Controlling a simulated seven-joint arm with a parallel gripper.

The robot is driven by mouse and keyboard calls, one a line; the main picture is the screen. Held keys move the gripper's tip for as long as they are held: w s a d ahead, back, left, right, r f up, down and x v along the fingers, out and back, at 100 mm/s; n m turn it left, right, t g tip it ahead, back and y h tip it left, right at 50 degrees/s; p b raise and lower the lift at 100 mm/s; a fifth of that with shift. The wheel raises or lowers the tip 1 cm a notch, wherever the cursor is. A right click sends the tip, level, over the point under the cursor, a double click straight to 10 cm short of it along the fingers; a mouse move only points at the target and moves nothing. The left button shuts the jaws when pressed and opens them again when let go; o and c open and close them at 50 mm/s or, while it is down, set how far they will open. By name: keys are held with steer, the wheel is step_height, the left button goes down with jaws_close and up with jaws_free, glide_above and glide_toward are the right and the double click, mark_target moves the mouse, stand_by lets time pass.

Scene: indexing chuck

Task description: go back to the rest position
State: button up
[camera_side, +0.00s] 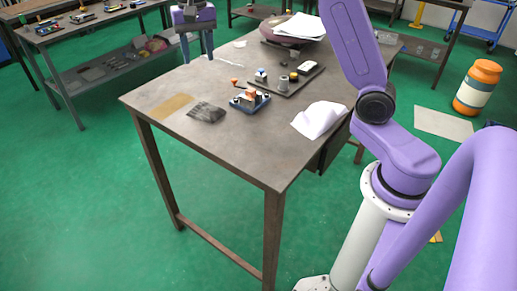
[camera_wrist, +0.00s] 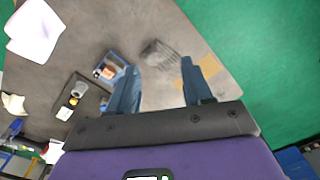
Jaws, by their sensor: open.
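My gripper (camera_side: 196,50) hangs at the far left edge of the table (camera_side: 190,75) in the side view, fingers pointing down, apart, with nothing between them. A small fixture with a blue base and an orange top (camera_side: 250,100) stands on the table, apart from my gripper. It shows in the wrist view (camera_wrist: 109,70) left of the fingers, close to the left finger in the picture.
A dark board (camera_side: 288,86) carries a grey cylinder (camera_side: 283,85), a yellow-topped piece (camera_side: 293,76) and a white item (camera_side: 308,67). White paper (camera_side: 320,119), a dark patch (camera_side: 207,112) and a tan patch (camera_side: 172,106) lie on the table. The near table corner is clear.

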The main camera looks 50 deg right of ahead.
steer(key=s+a+f+n, duration=0.1)
steer(key=s+a+n, duration=0.45)
steer(key=s, duration=0.55)
steer(key=s+d+f+n, duration=0.1)
steer(key=s+n, duration=0.3)
steer(key=s, duration=0.4)
steer(key=s+d+f+n, duration=0.2)
steer(key=s+f+n, duration=0.2)
steer(key=s, duration=0.5)
steer(key=s+d+f+n, duration=0.2)
steer(key=s+f+n, duration=0.1)
steer(key=s+n, duration=0.3)
steer(key=shift+s, duration=1.25)
